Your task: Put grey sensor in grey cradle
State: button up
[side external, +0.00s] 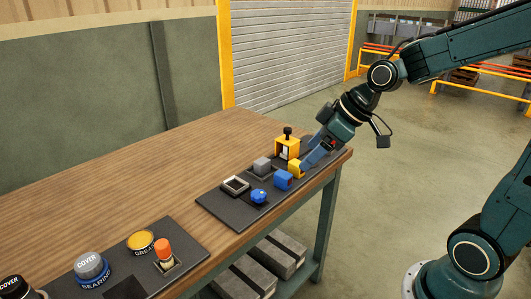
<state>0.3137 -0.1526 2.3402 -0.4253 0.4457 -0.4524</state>
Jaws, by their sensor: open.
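A small grey block (262,164), which looks like the grey sensor, sits on the dark mat, left of a yellow holder. A pale square frame (236,184) with a dark, empty middle lies on the mat to its left. It may be the grey cradle, but its grey is hard to confirm. My gripper (308,163) is low over the right end of the mat, beside a yellow block (296,168). Its jaws are open; the fingertips are small here, and I cannot tell whether they touch the yellow block.
A yellow holder with a black knob (287,147), a blue block (283,180) and a blue round part (260,196) crowd the mat (222,205). A second mat with an orange-topped part (164,251) lies front left. The wooden table (120,190) is clear behind.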

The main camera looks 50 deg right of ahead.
jog(key=s+r+m+h, duration=0.1)
jog(key=s+r+m, duration=0.1)
jog(key=s, duration=0.6)
jog(key=s+r+m+h, duration=0.1)
jog(key=s+m, duration=0.1)
jog(key=s, duration=0.6)
jog(key=shift+a+r+m+g+h, duration=0.25)
jog(key=shift+r+m+g+h, duration=0.05)
jog(key=shift+r+m, duration=0.1)
